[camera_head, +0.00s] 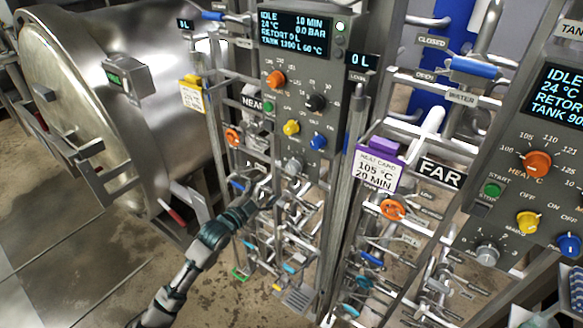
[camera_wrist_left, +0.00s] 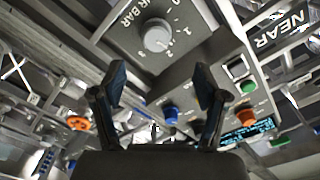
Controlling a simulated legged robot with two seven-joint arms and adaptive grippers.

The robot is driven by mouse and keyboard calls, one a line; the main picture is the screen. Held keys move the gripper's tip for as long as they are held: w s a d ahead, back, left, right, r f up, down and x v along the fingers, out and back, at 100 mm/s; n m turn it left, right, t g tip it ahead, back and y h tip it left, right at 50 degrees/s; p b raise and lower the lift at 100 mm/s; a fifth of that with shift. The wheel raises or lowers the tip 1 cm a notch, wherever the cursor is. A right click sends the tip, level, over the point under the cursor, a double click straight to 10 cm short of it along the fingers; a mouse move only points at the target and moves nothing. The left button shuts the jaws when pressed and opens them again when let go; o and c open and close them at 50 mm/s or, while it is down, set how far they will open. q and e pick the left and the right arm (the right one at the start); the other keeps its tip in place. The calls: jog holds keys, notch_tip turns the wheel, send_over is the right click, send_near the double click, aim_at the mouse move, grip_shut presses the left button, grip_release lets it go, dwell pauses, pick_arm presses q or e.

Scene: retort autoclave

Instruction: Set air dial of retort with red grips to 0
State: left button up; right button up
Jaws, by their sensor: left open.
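The steel retort (camera_head: 112,95) at the left has a red grip (camera_head: 172,217) low on its door side. The near grey control panel (camera_head: 302,75) stands to its right. Its air dial, a round grey knob (camera_head: 294,165), sits at the panel's lower edge. It also shows large in the left wrist view (camera_wrist_left: 157,36) under an "AIR BAR" label. I cannot tell its pointer's setting. My left gripper (camera_head: 267,196) is just below and left of the knob in the head view. In the left wrist view, its open, empty fingers (camera_wrist_left: 160,85) are apart from the knob. My right gripper is not in view.
Orange (camera_head: 276,79), black (camera_head: 315,102), yellow (camera_head: 291,127) and blue (camera_head: 318,142) knobs crowd the near panel. Pipes and valves fill the space below. A second panel (camera_head: 545,150) stands right, beyond the "FAR" sign (camera_head: 440,173). Open floor (camera_head: 90,270) lies at lower left.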

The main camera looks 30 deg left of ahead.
aim_at(292, 171)
pick_arm(q)
jog(key=w+d, duration=0.1)
jog(key=w, duration=0.4)
jog(key=w+d, duration=0.1)
jog(key=w, duration=0.2)
jog(key=shift+w+d+r+p, duration=0.3)
jog(key=w, duration=0.3)
jog(key=shift+w+f, duration=0.1)
jog(key=shift+w, duration=0.25)
jog(key=shift+w+a+f, duration=0.15)
jog(key=shift+w+a, duration=0.3)
jog(key=shift+a+f, duration=0.1)
jog(key=shift+a, duration=0.05)
jog(key=shift+c, duration=0.2)
jog(key=shift+d, duration=0.5)
jog(key=c, duration=1.1)
jog(key=shift+a, duration=0.1)
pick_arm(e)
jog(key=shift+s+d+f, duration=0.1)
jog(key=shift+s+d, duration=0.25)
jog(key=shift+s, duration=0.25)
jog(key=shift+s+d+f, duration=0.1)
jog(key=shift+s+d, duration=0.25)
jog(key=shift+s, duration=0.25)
